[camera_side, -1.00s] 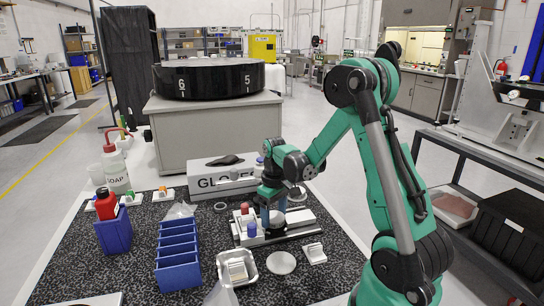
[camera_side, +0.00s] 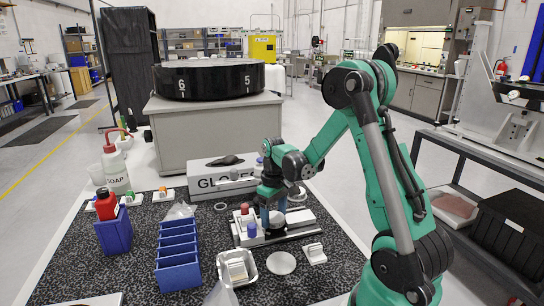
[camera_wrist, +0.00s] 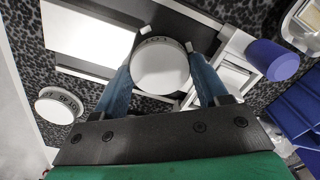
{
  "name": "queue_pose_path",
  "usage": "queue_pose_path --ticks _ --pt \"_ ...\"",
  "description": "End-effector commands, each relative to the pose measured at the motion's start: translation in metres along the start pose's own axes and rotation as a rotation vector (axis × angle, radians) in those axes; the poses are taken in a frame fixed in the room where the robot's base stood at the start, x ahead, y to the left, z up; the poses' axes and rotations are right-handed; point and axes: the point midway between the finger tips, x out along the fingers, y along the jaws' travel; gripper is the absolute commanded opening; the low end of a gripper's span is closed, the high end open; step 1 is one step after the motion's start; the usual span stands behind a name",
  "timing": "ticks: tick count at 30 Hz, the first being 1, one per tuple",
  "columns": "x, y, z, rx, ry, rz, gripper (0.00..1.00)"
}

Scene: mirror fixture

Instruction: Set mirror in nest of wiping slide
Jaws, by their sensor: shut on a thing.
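The mirror (camera_wrist: 160,68) is a round pale disc with dark marks on its rim. My gripper (camera_wrist: 163,72) has its two blue fingers on either side of the disc and is shut on it. In the side view my gripper (camera_side: 272,222) points down over the wiping slide (camera_side: 298,224), a long pale fixture on the speckled mat. The slide's white plate (camera_wrist: 88,35) and dark rail show beside and behind the disc in the wrist view. The nest is hidden under the mirror and fingers, so I cannot tell whether the mirror touches it.
A blue-capped bottle (camera_side: 251,230) and a red-capped bottle (camera_side: 244,210) stand close left of my gripper. A metal tray (camera_side: 237,268), white disc (camera_side: 281,262) and blue rack (camera_side: 178,255) are in front. A glove box (camera_side: 222,173) stands behind.

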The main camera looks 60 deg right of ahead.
Motion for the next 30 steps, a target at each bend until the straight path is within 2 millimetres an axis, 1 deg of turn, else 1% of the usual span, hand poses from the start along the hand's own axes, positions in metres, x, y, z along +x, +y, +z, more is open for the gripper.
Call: queue_pose_path --ticks 1,14,15,17,18,20,25,30 --pt "0.013 0.000 -0.001 -0.001 0.032 0.028 0.12" --pt "0.014 0.000 -0.001 0.000 0.032 0.027 0.12" --pt "0.014 0.000 -0.001 0.000 0.032 0.027 0.78" --pt "0.014 0.000 -0.001 0.000 0.032 0.027 0.95" --pt "0.014 0.000 -0.001 0.000 0.032 0.027 0.70" --pt "0.014 0.000 -0.001 0.000 0.032 0.027 0.87" --pt "0.013 0.000 -0.001 0.000 0.032 0.027 0.88" --pt "0.002 0.000 -0.001 0.000 0.032 0.028 0.89"
